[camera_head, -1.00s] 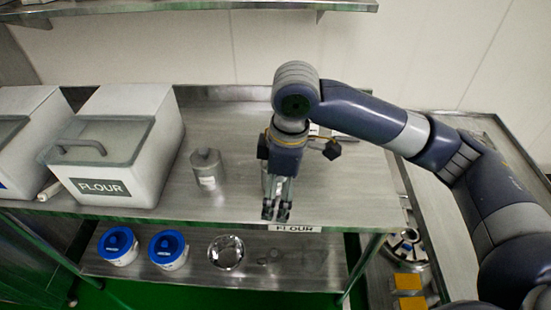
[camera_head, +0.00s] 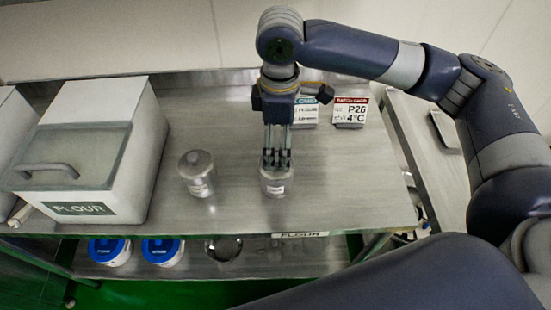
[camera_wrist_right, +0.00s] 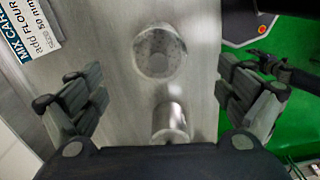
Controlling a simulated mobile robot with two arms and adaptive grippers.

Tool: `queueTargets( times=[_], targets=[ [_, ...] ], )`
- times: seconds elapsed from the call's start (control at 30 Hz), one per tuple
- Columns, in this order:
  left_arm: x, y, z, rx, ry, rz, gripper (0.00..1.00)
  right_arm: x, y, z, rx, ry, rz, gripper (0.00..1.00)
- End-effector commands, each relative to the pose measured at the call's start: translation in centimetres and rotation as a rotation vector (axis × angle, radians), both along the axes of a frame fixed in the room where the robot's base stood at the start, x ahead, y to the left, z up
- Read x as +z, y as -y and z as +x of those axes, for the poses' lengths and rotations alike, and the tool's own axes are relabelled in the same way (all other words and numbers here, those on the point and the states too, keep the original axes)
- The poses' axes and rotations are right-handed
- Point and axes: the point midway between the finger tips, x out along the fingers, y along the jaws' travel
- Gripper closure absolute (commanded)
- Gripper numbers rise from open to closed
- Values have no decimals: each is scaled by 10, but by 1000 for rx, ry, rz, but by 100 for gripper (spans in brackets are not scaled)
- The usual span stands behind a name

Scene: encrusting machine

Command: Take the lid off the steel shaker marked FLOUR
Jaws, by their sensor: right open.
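My right gripper (camera_head: 277,160) points down over a steel shaker (camera_head: 276,184) with a small pale label, near the shelf's front edge. Its fingers hide part of that shaker's top. In the right wrist view the gripper (camera_wrist_right: 163,98) is open, with its fingers wide apart. A round, speckled grey top (camera_wrist_right: 160,50) shows beyond the fingers, and a shiny cylinder (camera_wrist_right: 170,120) stands nearer the palm. A second steel shaker (camera_head: 197,174) with a knobbed lid stands to the left in the head view. The writing on both shakers is too small to read. My left gripper is not in view.
A large grey bin (camera_head: 95,165) marked FLOUR stands at the left. Two cards (camera_head: 350,112) stand behind the gripper. A FLOUR label (camera_head: 300,235) is on the front edge. Blue-lidded tubs (camera_head: 108,252) and a steel bowl (camera_head: 223,247) sit on the shelf below.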

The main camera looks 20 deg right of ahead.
Motion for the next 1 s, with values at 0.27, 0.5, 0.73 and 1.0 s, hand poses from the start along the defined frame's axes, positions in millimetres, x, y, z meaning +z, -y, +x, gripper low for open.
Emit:
queueTargets(
  times=[0.27,0.5,0.73,1.0],
  targets=[
    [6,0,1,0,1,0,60,-23,-2,1,-1,-3,-1,5],
    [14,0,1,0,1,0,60,-58,-7,3,-2,-1,-1,5],
    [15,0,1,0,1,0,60,-66,-7,4,0,1,0,5],
    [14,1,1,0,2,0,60,-65,-7,4,0,1,0,46]
  ],
)
